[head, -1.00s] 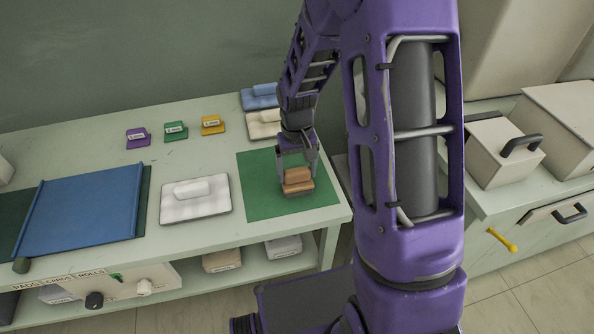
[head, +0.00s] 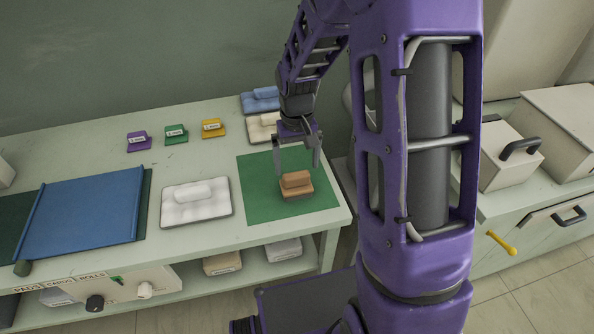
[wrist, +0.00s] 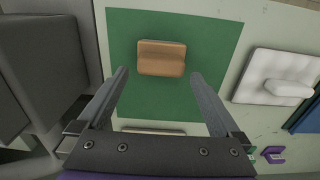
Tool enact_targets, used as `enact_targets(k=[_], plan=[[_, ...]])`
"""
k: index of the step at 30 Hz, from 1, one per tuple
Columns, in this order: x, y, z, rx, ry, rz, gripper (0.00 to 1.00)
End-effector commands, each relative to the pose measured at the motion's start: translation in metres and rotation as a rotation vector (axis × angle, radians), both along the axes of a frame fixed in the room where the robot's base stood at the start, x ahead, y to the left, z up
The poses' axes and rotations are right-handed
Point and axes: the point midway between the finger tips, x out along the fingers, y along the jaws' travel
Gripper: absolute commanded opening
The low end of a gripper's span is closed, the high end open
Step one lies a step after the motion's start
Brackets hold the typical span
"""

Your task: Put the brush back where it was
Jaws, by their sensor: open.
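The brush, a brown block with a raised grip on top (head: 297,187), rests on the green mat (head: 262,205) near the right end of the table. My gripper (head: 297,168) is open and empty, raised above and slightly behind the brush. In the wrist view the brush (wrist: 161,58) lies flat on the green mat (wrist: 190,100), beyond the fingertips and apart from them. Nothing is between the fingers.
A white pad with a grip (head: 196,203) lies left of the mat, then a blue sheet (head: 80,217). Purple, green and yellow tagged blocks (head: 176,134) stand behind. Blue (head: 260,99) and cream pads (head: 262,127) lie at the back right. Boxes (head: 511,150) stand right.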

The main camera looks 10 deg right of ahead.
Motion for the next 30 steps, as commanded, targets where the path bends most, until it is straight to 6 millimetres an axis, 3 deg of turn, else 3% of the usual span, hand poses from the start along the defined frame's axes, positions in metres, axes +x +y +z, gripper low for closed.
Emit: enact_targets(k=[1,6,12,30], plan=[[0.001,0.0,0.015,0.0,-0.006,0.0,1.0],[0.001,0.0,0.049,-0.001,-0.005,0.002,1.0],[0.0,0.0,0.072,0.0,-0.001,0.001,1.0],[0.001,-0.001,0.077,-0.002,-0.003,0.002,1.0]])
